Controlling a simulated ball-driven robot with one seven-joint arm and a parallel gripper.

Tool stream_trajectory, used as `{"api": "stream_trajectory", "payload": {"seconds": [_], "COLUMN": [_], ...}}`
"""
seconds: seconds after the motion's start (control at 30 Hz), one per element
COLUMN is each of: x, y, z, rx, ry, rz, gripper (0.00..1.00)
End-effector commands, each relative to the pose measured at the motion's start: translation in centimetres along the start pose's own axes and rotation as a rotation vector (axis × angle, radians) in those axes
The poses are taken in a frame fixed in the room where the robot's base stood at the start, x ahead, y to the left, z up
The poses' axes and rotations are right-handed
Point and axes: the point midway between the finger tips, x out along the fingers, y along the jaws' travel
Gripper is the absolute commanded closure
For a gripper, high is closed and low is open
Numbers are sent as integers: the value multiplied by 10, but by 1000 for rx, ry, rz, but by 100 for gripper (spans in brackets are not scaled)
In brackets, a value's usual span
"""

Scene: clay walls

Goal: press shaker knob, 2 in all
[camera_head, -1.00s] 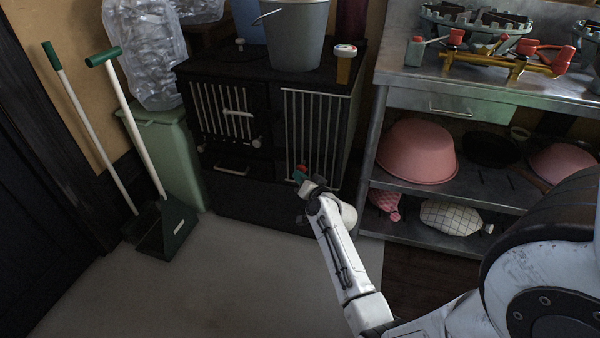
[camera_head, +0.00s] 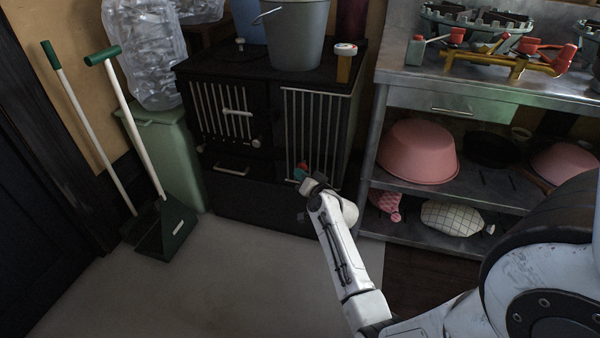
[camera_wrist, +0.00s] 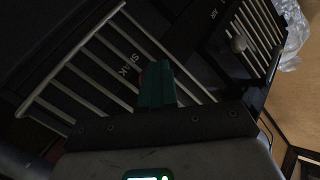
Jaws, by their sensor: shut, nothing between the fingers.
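The dark stove (camera_head: 260,187) stands against the back wall, with pale barred grates on its front. My gripper (camera_head: 301,172) is in front of the lower part of the right grate (camera_head: 311,130); its green and red fingers are shut and empty. In the wrist view the gripper (camera_wrist: 155,84) points at the bars beside the lettering "SHAK" (camera_wrist: 124,62), whose end is covered. Whether the fingers touch the stove cannot be told. No knob shows at this lettering; it may be hidden behind the fingers. A round pale knob (camera_wrist: 239,43) sits farther right, near the lettering "AIR".
A grey bucket (camera_head: 297,35) stands on the stove. A metal shelf (camera_head: 470,190) with pink bowls is close on the right. The floor (camera_head: 230,280) in front is clear.

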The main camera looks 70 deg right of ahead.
Motion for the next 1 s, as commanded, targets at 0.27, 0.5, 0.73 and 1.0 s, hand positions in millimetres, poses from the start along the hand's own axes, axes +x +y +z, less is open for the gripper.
{"api": "stream_trajectory", "payload": {"seconds": [0.27,0.5,0.73,1.0], "x": [2,2,-3,-14], "y": [2,1,-2,-10], "z": [-4,-4,-1,6], "rx": [0,0,-1,-2], "ry": [4,5,3,2], "rz": [0,1,2,1], "gripper": [100,100,100,100]}}
